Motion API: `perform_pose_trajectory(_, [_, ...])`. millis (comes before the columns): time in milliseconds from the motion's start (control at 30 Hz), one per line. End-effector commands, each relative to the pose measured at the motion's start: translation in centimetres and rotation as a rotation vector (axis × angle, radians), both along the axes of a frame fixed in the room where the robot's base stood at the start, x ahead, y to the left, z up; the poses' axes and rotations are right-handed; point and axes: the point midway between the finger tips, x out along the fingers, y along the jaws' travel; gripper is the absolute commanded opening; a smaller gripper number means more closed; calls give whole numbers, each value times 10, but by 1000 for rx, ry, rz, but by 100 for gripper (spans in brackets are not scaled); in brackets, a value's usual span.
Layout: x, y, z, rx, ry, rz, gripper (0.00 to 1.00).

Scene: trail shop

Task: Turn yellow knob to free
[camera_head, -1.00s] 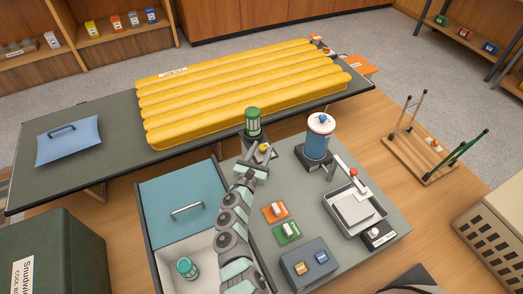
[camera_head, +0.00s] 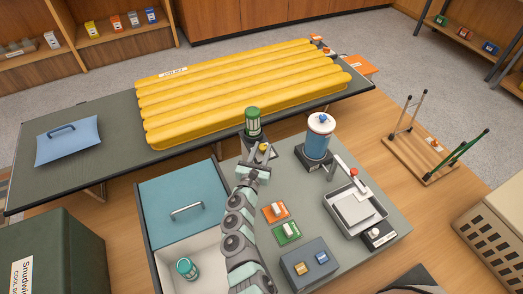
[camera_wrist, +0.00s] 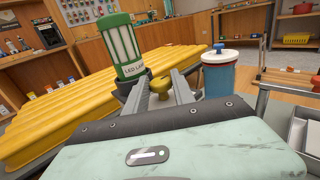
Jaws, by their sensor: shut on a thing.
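The yellow knob (camera_head: 263,147) sits at the base of the green-and-white lamp (camera_head: 253,123), on the grey counter's back edge. In the wrist view the knob (camera_wrist: 160,85) is between my two fingers, just in front of the lamp (camera_wrist: 124,48), whose label begins "LED". My gripper (camera_head: 259,160) reaches the knob from the front and is shut on it; it also shows in the wrist view (camera_wrist: 166,88). The knob's lower part and any markings around it are hidden or too small to read.
A blue-and-white canister (camera_head: 319,137) stands close by on the right. A yellow air mat (camera_head: 240,92) lies on the table behind. Orange (camera_head: 276,211) and green (camera_head: 286,233) switch plates and a scale (camera_head: 354,208) sit on the counter to the right of my arm.

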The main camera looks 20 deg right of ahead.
Motion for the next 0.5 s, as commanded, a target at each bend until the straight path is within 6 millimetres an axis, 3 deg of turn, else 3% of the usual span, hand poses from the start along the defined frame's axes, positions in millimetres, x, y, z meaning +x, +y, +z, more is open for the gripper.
perform_pose_trajectory(500, [-2, -5, -3, -6, -1, 306, 0])
